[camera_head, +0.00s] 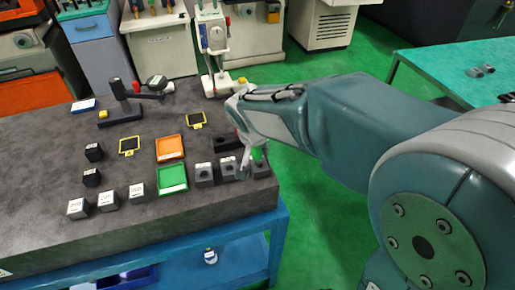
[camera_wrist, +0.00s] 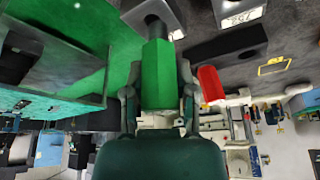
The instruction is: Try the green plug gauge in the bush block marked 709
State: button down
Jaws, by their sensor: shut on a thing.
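My gripper (camera_wrist: 157,95) is shut on the green plug gauge (camera_wrist: 157,70). The gauge's dark end points away from my gripper and meets a grey block (camera_wrist: 135,14) at the picture's top; I cannot tell whether it is inside the bore. In the head view the green gauge (camera_head: 257,153) is over the rightmost block (camera_head: 262,171) of a row near the table's right corner. Two more blocks, the left one (camera_head: 203,174) and the middle one (camera_head: 227,171), stand beside it. Their labels are too small to read, so I cannot tell which is 709.
Three labelled blocks (camera_head: 108,200) stand at the front left. A green tray (camera_head: 173,179) and an orange tray (camera_head: 170,148) lie mid-table, with a dark stand (camera_head: 120,92) behind. A red handle (camera_wrist: 210,85) is close beside my gripper. The table edge is just right of the row.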

jog(key=shift+r, duration=2.15)
jog(key=shift+d+r, duration=0.2)
jog(key=shift+r, duration=0.3)
jog(key=shift+f, duration=2.85)
jog(key=shift+f, duration=0.25)
jog(key=shift+r, duration=2.5)
